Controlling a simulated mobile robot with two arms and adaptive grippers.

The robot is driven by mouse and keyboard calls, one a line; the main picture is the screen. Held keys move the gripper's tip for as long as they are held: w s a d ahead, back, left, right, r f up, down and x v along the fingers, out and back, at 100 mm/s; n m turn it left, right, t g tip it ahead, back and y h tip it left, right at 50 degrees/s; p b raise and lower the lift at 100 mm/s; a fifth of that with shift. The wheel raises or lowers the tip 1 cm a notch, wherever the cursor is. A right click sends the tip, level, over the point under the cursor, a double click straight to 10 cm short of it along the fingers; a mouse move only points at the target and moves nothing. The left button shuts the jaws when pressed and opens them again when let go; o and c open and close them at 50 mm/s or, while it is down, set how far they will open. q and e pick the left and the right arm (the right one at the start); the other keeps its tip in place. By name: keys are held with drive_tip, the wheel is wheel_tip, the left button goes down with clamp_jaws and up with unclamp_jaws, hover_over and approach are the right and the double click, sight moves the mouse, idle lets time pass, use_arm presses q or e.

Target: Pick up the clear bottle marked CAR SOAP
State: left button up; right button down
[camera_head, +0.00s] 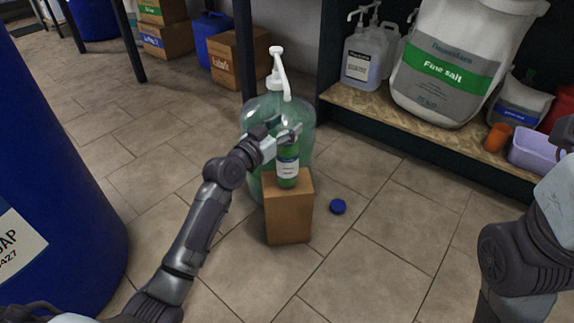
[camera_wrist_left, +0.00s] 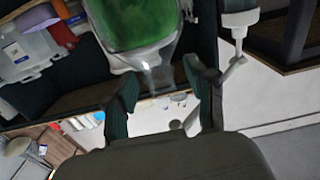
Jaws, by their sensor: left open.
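A small clear bottle (camera_head: 288,172) with green liquid and a white label stands upright on a brown box (camera_head: 289,213); the label print is too small to read. My left gripper (camera_head: 284,138) is at the bottle's top and hides its neck. In the left wrist view the bottle (camera_wrist_left: 140,24) shows upside down, its clear neck pointing between the fingertips of the open left gripper (camera_wrist_left: 163,76). I cannot tell whether a finger touches it. My right arm shows at the right edge, but its fingers are not in view.
A large green-tinted pump bottle (camera_head: 257,115) stands close behind the box. A blue drum (camera_head: 55,180) fills the left side. A shelf (camera_head: 369,101) with a Fine salt sack (camera_head: 446,70) is at the back right.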

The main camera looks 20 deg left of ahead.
use_arm(q)
drive_tip(key=shift+w+d, duration=0.2)
drive_tip(key=shift+w, duration=0.25)
clamp_jaws()
drive_tip(key=shift+r, duration=0.15)
